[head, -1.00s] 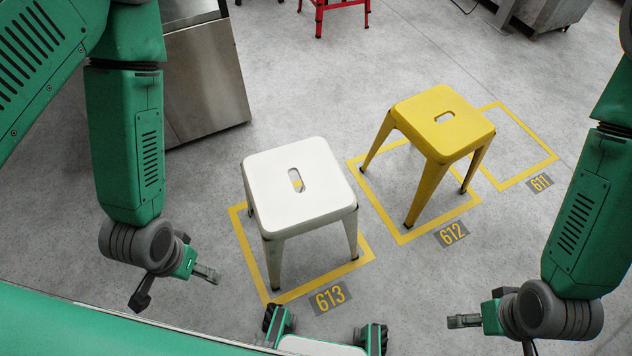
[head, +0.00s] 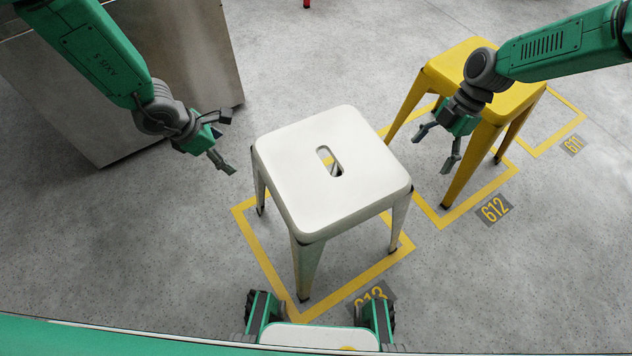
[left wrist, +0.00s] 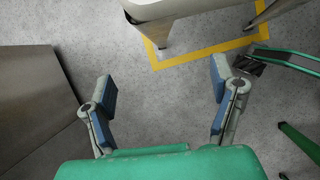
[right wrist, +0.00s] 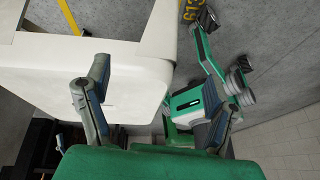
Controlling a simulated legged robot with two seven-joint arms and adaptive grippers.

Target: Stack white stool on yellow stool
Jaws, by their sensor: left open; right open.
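The white stool (head: 290,190) stands upright on the floor inside the yellow outline marked 613. The yellow stool (head: 520,98) stands upright behind it to the right, partly hidden by my right arm. My left gripper (head: 226,143) is open and empty, apart from the white stool's left side. In the left wrist view the white stool (left wrist: 165,8) shows at the top, beyond the open fingers (left wrist: 162,85). My right gripper (head: 432,152) is open between the two stools, near the white seat's right side.
A steel cabinet (head: 190,50) stands at the upper left, behind my left arm. Yellow floor outlines with number plates 612 (head: 494,210) and 611 (head: 572,146) lie to the right. Grey floor at the lower right and lower left is clear.

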